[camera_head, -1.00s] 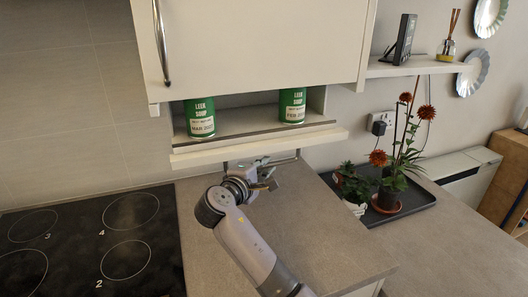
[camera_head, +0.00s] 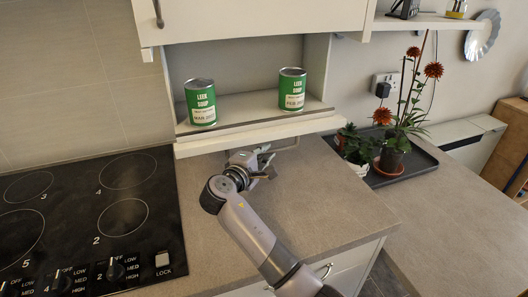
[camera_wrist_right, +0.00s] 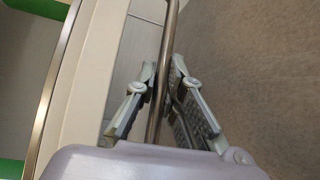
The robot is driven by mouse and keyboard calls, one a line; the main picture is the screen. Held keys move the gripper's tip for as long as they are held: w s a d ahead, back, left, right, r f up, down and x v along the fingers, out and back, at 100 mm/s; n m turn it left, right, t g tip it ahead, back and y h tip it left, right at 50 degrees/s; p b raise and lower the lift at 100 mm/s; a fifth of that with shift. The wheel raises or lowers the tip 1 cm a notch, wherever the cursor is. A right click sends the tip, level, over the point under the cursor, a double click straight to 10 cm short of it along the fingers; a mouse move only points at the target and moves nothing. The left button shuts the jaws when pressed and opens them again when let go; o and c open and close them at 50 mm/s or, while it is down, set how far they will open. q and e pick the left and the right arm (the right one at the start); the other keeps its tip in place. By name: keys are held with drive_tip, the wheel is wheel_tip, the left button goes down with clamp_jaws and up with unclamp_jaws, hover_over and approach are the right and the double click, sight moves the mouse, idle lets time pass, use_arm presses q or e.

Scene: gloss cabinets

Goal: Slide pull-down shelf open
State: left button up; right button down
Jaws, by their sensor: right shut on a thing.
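The pull-down shelf (camera_head: 262,132) hangs below the white wall cabinet (camera_head: 250,22), with a clear gap between them. Two green leek soup cans, one on the left (camera_head: 201,103) and one on the right (camera_head: 292,90), stand upright on it. A thin metal bar handle (camera_head: 289,147) runs under its front board. My right gripper (camera_head: 262,158) is at this bar, just above the counter. In the right wrist view, the bar (camera_wrist_right: 169,38) passes between the fingers (camera_wrist_right: 162,85), which are shut on it. My left gripper is not in view.
A black hob (camera_head: 90,220) lies at the left. The grey counter (camera_head: 320,210) under the shelf is bare. A dark tray (camera_head: 415,162) with potted flowers (camera_head: 392,155) stands at the right, below a small wall shelf (camera_head: 425,22).

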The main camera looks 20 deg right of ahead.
drive_tip(key=c, duration=1.9)
unclamp_jaws()
drive_tip(key=shift+d+f, duration=0.1)
drive_tip(key=shift+c, duration=0.2)
drive_tip(key=v, duration=0.7)
drive_tip(key=shift+s, duration=0.15)
